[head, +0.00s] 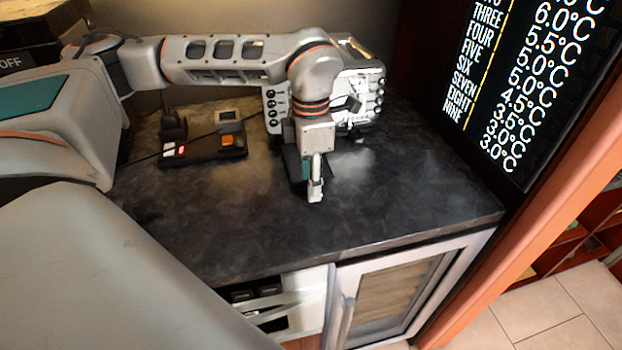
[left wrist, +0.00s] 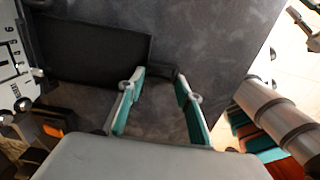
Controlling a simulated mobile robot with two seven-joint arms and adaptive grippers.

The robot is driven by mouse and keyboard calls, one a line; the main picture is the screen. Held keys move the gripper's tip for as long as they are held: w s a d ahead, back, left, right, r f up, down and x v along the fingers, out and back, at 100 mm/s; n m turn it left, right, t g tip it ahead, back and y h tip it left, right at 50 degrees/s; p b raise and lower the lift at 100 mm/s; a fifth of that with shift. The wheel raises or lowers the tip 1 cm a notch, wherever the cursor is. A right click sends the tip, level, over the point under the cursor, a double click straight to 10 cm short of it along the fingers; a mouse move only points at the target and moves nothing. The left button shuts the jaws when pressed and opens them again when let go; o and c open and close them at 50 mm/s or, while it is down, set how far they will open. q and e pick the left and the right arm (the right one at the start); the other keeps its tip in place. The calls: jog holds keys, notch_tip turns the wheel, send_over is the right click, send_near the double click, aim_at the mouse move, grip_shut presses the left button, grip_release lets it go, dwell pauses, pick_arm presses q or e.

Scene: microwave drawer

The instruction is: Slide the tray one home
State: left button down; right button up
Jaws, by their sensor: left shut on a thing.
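A flat black tray (left wrist: 95,50) sticks out of a white appliance with rows of black knobs, which shows in the head view (head: 362,98). A small dark tab (left wrist: 163,73) at the tray's edge lies between my left fingertips. My left gripper (left wrist: 160,79) has teal-padded fingers and is shut on this tab, with a gap showing between the fingers further back. In the head view my left gripper (head: 315,190) points down just above the dark counter, in front of the appliance. My arm hides much of the appliance and tray there. My right gripper is not in view.
A black control box (head: 205,150) with an orange button stands on the counter left of the appliance. The dark counter (head: 410,195) is bare to the right and in front. A lit temperature board (head: 525,90) stands at the right. A cabinet door (head: 390,295) is below.

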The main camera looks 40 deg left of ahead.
pick_arm(q)
jog(key=shift+w+a, duration=0.15)
jog(key=shift+w+a, duration=0.2)
jog(key=shift+w+a+p, duration=0.3)
jog(key=shift+w+a, duration=0.25)
jog(key=shift+a, duration=0.1)
jog(key=shift+w+a, duration=0.2)
jog(key=shift+w+a, duration=0.3)
jog(key=shift+a, duration=0.05)
jog(key=shift+w+a+p, duration=0.4)
jog(key=shift+w+a, duration=0.05)
jog(key=shift+a, duration=0.1)
jog(key=shift+w+a, duration=0.1)
